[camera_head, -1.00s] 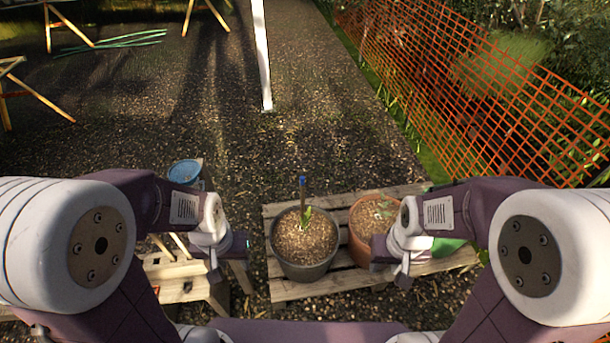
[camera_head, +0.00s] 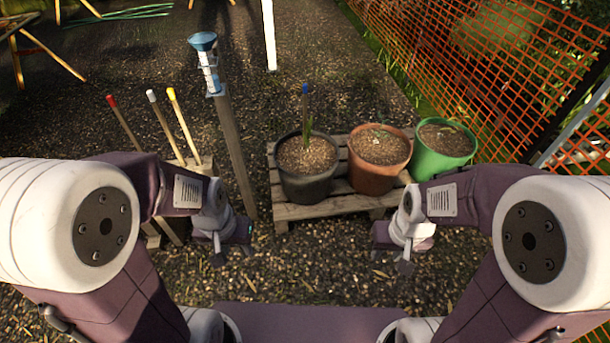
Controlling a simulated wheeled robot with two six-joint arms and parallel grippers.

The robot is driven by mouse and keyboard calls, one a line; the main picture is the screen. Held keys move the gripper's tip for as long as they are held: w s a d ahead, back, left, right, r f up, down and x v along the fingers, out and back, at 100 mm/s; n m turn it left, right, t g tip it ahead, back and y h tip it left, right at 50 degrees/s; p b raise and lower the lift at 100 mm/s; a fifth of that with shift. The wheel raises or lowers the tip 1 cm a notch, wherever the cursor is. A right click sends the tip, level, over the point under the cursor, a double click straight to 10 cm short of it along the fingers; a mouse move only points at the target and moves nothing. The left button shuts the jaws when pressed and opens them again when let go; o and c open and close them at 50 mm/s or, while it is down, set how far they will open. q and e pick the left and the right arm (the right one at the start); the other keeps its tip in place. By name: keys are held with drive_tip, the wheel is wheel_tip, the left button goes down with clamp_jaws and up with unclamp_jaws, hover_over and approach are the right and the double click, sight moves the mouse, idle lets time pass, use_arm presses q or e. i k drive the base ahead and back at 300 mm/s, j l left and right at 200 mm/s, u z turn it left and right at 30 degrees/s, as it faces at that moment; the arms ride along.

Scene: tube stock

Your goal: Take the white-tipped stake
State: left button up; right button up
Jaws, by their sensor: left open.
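The white-tipped stake (camera_head: 163,122) stands tilted at the left, between a red-tipped stake (camera_head: 124,122) and a yellow-tipped stake (camera_head: 183,123). The lower parts of the stakes are hidden behind my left arm and a wooden stand (camera_head: 203,166). My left gripper (camera_head: 234,254) is open, pointing down over the gravel, right of and nearer than the stakes, and apart from them. My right gripper (camera_head: 392,256) hangs over the gravel in front of the pots. Its jaws are too small to tell whether they are open.
A wooden post (camera_head: 235,150) with a blue-topped gauge (camera_head: 204,62) stands right of the stakes. A pallet (camera_head: 300,212) carries a black pot (camera_head: 308,187) with a blue-tipped stake (camera_head: 305,103), a terracotta pot (camera_head: 378,176) and a green pot (camera_head: 441,157). Orange netting (camera_head: 470,75) lines the right.

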sight(150, 93)
drive_tip(key=i+j+u, duration=0.45)
drive_tip(key=i+j, duration=0.15)
drive_tip(key=i+j+u, duration=0.4)
drive_tip(key=i+j, duration=0.2)
drive_tip(key=i, duration=0.15)
drive_tip(key=k+l+z, duration=0.2)
drive_tip(key=k, duration=0.15)
drive_tip(key=k+l+z, duration=0.2)
drive_tip(key=k+j, duration=0.05)
drive_tip(key=k, duration=0.05)
